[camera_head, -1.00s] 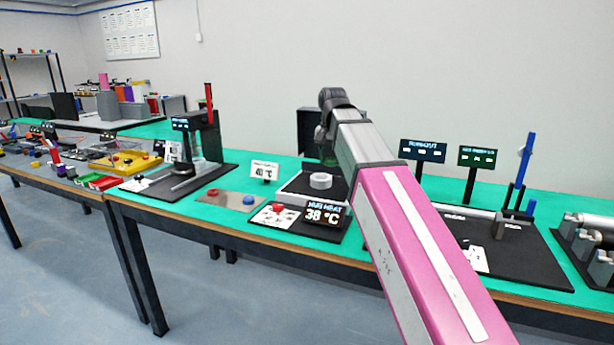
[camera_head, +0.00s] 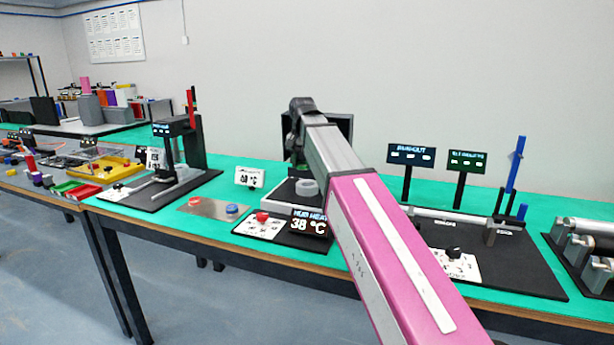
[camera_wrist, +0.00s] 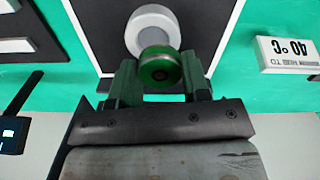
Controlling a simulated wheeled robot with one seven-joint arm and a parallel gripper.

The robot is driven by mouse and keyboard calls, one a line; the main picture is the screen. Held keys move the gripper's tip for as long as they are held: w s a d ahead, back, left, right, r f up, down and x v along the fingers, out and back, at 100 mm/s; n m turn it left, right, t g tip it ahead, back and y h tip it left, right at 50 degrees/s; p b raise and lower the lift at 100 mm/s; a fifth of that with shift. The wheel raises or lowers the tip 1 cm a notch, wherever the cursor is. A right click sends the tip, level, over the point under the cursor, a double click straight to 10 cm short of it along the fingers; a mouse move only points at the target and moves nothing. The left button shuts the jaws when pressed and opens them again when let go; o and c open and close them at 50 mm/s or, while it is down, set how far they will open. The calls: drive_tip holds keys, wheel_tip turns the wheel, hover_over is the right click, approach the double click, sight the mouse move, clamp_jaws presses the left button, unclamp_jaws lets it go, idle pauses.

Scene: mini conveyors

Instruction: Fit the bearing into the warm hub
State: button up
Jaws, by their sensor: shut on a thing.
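The hub (camera_head: 307,188) is a pale grey ring on a white-and-black station in the head view, partly behind my arm. In the wrist view the hub (camera_wrist: 152,24) is a round grey-white part on a black surface. My gripper (camera_wrist: 158,76) is shut on the bearing (camera_wrist: 160,68), a short green cylinder with a dark centre, held between the two fingers. The bearing overlaps the hub's near edge in the picture; whether they touch cannot be told. In the head view the fingers and bearing are mostly hidden. The hub heat display (camera_head: 309,222) reads 38 °C.
A 40 °C sign (camera_head: 249,177) stands left of the hub station. A red button (camera_head: 262,216) is in front of it. A plate with red and blue discs (camera_head: 212,208) lies to the left. A black fixture board (camera_head: 505,262) with two displays is at right.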

sight(308, 185)
drive_tip(key=shift+w+d+f, duration=0.7)
drive_tip(key=shift+w+d, duration=0.05)
drive_tip(key=shift+d, duration=0.05)
drive_tip(key=shift+f, duration=1.95)
drive_tip(key=shift+f, duration=0.6)
drive_tip(key=o, duration=1)
drive_tip(key=shift+s+d, duration=0.1)
wheel_tip(308, 185, up, 13)
drive_tip(key=shift+r, duration=0.1)
